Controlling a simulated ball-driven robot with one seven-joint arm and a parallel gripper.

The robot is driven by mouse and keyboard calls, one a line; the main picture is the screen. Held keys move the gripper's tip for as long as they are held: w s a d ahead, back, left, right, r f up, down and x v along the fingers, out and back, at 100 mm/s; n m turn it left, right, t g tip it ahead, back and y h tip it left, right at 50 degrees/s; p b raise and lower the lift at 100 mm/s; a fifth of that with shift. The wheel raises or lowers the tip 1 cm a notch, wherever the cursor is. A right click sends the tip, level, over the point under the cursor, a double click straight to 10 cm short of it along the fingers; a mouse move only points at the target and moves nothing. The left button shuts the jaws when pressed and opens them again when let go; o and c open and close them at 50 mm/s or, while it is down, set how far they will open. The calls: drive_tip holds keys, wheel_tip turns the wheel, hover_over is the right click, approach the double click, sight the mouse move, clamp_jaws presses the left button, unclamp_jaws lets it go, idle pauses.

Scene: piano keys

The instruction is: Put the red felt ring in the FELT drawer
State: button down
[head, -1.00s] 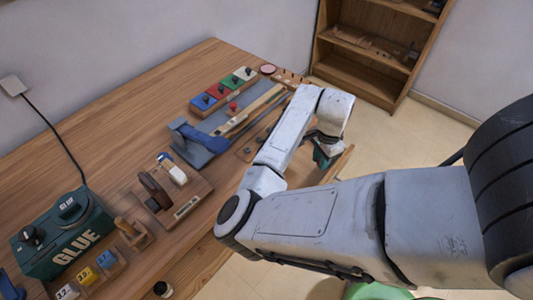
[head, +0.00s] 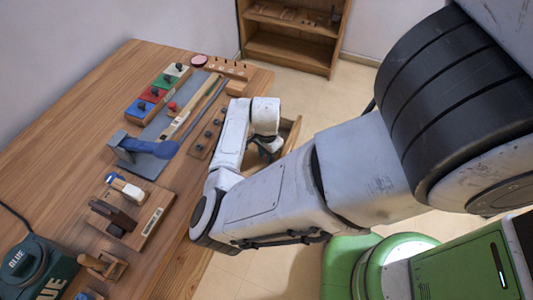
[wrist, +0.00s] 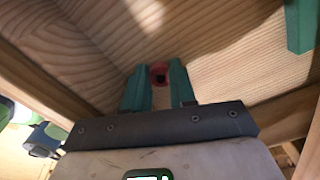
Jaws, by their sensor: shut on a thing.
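The red felt ring (wrist: 159,70) is a small red disc with a dark centre. In the wrist view it sits between the teal fingertips of my gripper (wrist: 158,80), which is shut on it. Bare pale wood lies behind the ring, with wooden walls around, like the inside of a drawer. In the head view my gripper (head: 268,146) hangs at the table's right edge, over an open wooden drawer (head: 292,134) mostly hidden by my arm. I cannot read a label on the drawer. The ring is hidden in the head view.
A shelf (head: 292,50) stands at the back. A teal part (wrist: 300,25) shows at the wrist view's upper right.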

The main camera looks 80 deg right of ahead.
drive_tip(key=c, duration=0.9)
unclamp_jaws()
drive_tip(key=shift+f, duration=0.1)
